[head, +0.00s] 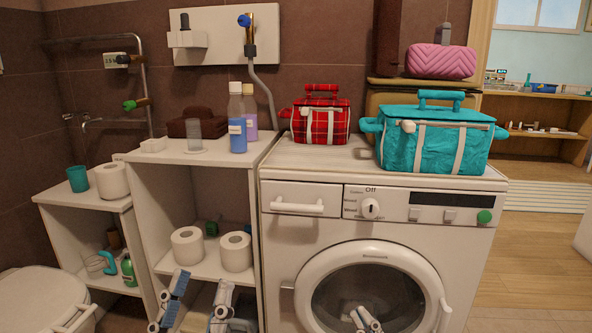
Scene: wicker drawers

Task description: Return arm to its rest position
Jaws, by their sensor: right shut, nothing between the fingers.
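My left gripper (198,290) is at the bottom of the head view, in front of the lower part of the white shelf unit (203,160). Its two blue-grey fingers are spread wide apart, with nothing seen between them. My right gripper (366,319) is at the bottom edge, in front of the round door of the washing machine (282,228). Its fingertips are close together and it holds nothing. Most of both arms is out of the picture.
A red plaid bag (322,124) and a turquoise bag (436,146) stand on the washing machine. Toilet rolls (187,245) sit on the middle shelf just above my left gripper. A toilet (40,298) is at the lower left. Open floor (535,262) lies at the right.

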